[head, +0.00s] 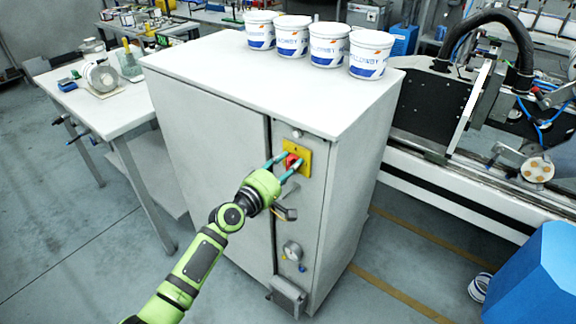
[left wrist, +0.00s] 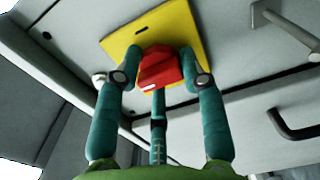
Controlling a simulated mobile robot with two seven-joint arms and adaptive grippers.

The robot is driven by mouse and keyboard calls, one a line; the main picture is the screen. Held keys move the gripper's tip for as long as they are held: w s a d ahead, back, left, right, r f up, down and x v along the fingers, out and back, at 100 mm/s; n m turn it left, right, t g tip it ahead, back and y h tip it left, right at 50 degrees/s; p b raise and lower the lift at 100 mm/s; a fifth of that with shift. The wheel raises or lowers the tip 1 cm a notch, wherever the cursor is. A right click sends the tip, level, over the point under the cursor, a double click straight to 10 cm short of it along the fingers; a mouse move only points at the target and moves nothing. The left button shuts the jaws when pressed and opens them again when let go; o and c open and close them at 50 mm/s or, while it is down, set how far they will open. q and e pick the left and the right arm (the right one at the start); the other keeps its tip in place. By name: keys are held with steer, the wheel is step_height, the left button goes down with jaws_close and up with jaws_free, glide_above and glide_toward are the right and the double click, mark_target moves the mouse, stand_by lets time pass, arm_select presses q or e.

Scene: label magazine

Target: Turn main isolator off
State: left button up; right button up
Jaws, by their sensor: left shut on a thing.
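The main isolator is a red rotary handle (head: 292,162) on a yellow square plate (head: 304,151), on the upper part of the grey cabinet's narrow front panel (head: 312,215). My left gripper (head: 284,166) reaches it from the front, its teal fingers on either side of the red handle. In the left wrist view the left gripper (left wrist: 162,78) is shut on the red handle (left wrist: 160,68), with the yellow plate (left wrist: 185,25) behind it. A small white mark shows on the handle's near face. My right gripper is in neither view.
Several white tubs (head: 328,44) stand along the cabinet top (head: 230,65). A dark lever handle (head: 285,212) and a round gauge-like part (head: 292,250) are below the isolator. A workbench (head: 110,110) is at left, a machine (head: 470,130) at right. A blue box (head: 535,280) stands at lower right.

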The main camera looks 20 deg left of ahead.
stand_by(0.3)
arm_select(q)
steer(key=o, duration=1.2)
steer(key=shift+c, duration=0.2)
steer(key=v, duration=1.2)
